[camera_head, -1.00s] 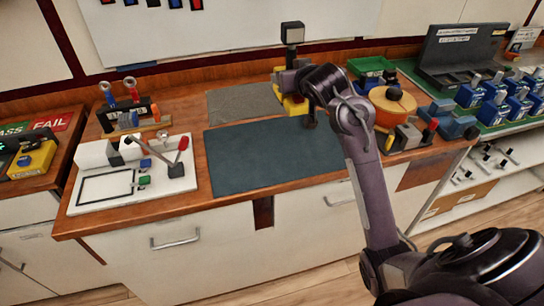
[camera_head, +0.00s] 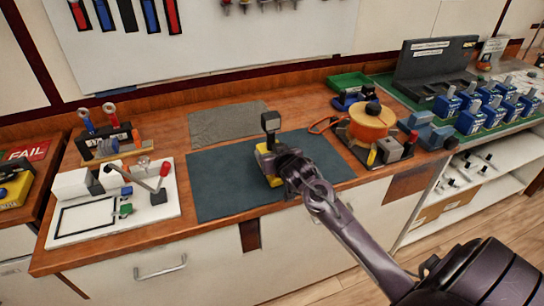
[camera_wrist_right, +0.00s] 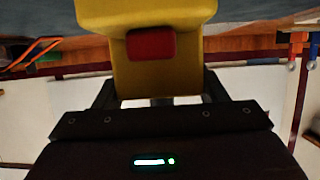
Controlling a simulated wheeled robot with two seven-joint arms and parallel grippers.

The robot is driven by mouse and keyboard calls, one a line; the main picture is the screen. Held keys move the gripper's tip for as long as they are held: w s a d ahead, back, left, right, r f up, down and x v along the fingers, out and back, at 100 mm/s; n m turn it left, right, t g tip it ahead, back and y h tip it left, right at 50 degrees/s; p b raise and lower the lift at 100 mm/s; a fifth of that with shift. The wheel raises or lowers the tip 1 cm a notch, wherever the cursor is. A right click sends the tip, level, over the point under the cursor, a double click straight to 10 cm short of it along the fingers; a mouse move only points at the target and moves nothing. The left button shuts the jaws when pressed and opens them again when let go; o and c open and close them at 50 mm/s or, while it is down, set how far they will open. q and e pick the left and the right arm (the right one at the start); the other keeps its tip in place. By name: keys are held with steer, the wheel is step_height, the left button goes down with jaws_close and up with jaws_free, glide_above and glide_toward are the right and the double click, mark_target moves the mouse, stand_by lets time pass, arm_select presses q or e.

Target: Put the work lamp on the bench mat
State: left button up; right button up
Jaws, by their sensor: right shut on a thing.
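The work lamp has a yellow body (camera_head: 266,162) and a dark square head (camera_head: 271,122). It stands upright over the right-middle part of the dark teal bench mat (camera_head: 220,180). I cannot tell whether its base touches the mat. My right gripper (camera_head: 284,167) is shut on the lamp's yellow body from the front right and hides part of it. In the right wrist view the yellow body (camera_wrist_right: 150,70) with a red patch fills the space between the jaws. My left gripper is not in view.
A grey cloth (camera_head: 230,122) lies behind the mat. A white fixture board (camera_head: 75,222) is on the left. An orange reel (camera_head: 370,122) and a green tray (camera_head: 352,83) stand on the right. The mat's left half is clear.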

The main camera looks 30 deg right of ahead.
steer(key=shift+f, duration=0.8)
steer(key=shift+f, duration=0.1)
steer(key=o, duration=1.3)
steer(key=shift+f, duration=0.1)
steer(key=b+v, duration=0.1)
steer(key=v, duration=1.1)
steer(key=shift+s, duration=0.1)
